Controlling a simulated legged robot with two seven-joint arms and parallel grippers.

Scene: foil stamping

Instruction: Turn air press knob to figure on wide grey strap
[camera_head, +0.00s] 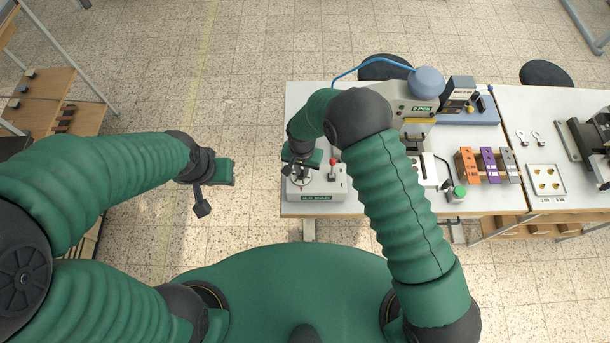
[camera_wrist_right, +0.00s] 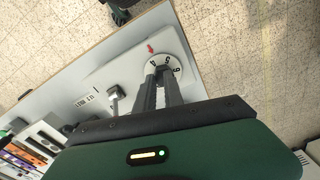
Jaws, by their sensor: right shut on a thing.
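The air press control box (camera_head: 318,184) stands at the left front of the white table. Its round white dial (camera_head: 297,180) carries numbers, and the dial also shows in the right wrist view (camera_wrist_right: 180,60) with a red arrow beside it. My right gripper (camera_head: 300,172) is shut on the knob at the dial, and its fingers hide most of the knob. The grey strap (camera_head: 510,168) stands right of the orange strap (camera_head: 469,167) and the purple strap (camera_head: 490,167); the figures on them are too small to read. My left gripper (camera_head: 204,203) hangs empty over the floor, away from the table.
A red-topped lever (camera_head: 333,164) stands on the box, close to my right gripper. The press (camera_head: 418,105), with a blue hose, is behind my right arm. A green button (camera_head: 460,192) and a tray with gold pieces (camera_head: 544,195) are farther right.

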